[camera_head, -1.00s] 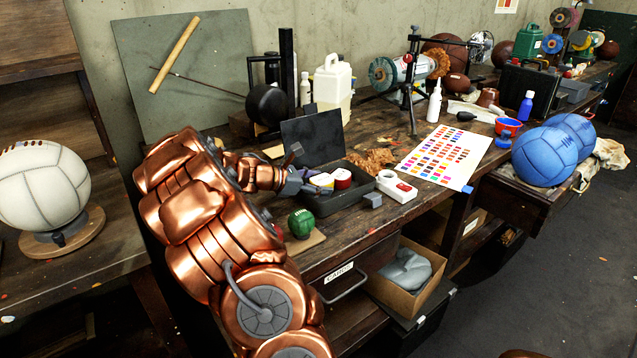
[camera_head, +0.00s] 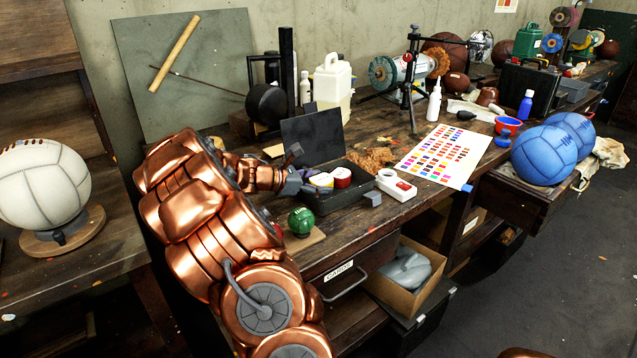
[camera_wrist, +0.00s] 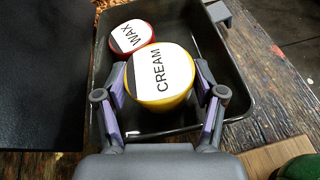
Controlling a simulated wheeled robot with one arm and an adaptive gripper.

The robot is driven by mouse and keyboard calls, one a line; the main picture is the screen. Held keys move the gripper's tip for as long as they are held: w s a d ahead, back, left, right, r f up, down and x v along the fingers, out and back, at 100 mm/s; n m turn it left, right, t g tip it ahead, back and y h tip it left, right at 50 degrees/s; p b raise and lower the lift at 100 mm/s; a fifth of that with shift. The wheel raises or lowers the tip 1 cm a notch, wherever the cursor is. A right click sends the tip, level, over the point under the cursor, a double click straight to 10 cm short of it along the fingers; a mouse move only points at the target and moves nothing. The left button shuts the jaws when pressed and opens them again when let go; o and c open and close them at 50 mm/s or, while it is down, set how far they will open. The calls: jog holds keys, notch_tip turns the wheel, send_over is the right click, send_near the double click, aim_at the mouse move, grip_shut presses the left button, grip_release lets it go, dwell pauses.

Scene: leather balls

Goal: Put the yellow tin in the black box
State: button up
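The yellow tin (camera_wrist: 160,77) has a white lid marked CREAM. In the wrist view it is within the walls of the black box (camera_wrist: 245,100); I cannot tell whether it rests on the bottom. My gripper (camera_wrist: 161,82) has one finger on each side of the tin, very close to it. Whether the pads press on it or stand slightly apart does not show. In the head view, the yellow tin (camera_head: 322,181) is beside my gripper at the box's left end. The black box (camera_head: 345,204) stands on the bench with its lid raised behind.
A red tin (camera_wrist: 131,38) marked WAX lies in the box beside the yellow one. The box's right part is free.

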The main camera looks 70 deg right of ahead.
jog(key=shift+s+f, duration=0.1)
jog(key=shift+f, duration=0.05)
jog(key=v, duration=1.2)
jog(key=shift+r, duration=0.45)
jog(key=shift+d, duration=0.1)
jog(key=s+a+m+t+y+p, duration=0.2)
jog(key=s+a+m+y+p, duration=0.1)
jog(key=a, duration=1.2)
jog(key=s+a+r+m+t+y+p, duration=0.1)
jog(key=s+a, duration=0.5)
jog(key=a, duration=1)
jog(key=s+a+r+m+t+y+p, duration=0.1)
jog(key=s+a+m+t+y+p, duration=0.2)
jog(key=a, duration=1.3)
jog(key=s+m+y+p, duration=0.1)
jog(key=s+y, duration=0.1)
jog(key=y, duration=0.1)
jog(key=shift+s+r+m+t+y+p, duration=0.2)
jog(key=shift+s+m+t+y+p, duration=0.1)
jog(key=shift+m+y, duration=0.1)
